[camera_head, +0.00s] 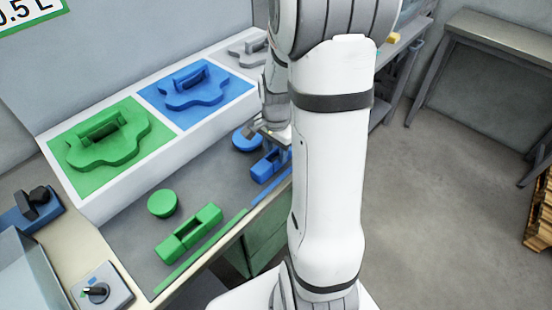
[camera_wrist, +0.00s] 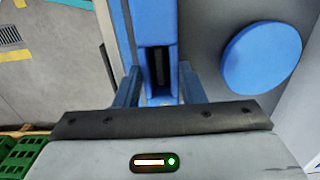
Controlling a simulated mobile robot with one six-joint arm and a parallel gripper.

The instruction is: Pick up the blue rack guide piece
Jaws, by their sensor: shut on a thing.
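The blue rack guide piece (camera_head: 264,168) is a long block with a slot in its middle, on the grey worktop at the right end, partly hidden behind my arm. In the wrist view the blue piece (camera_wrist: 154,22) runs down from the top edge between my fingers. My gripper (camera_wrist: 160,86) is shut on its middle part, one finger on each side. In the head view my gripper (camera_head: 275,133) is just above the piece and partly covered by my arm. I cannot tell whether the piece is clear of the worktop.
A blue disc (camera_head: 246,139) lies close beside the piece. A green disc (camera_head: 162,203) and green guide piece (camera_head: 188,232) lie further left. Green (camera_head: 105,148) and blue (camera_head: 190,88) shaped blocks stand on the raised ledge behind. A blue strip (camera_head: 270,188) runs along the front edge.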

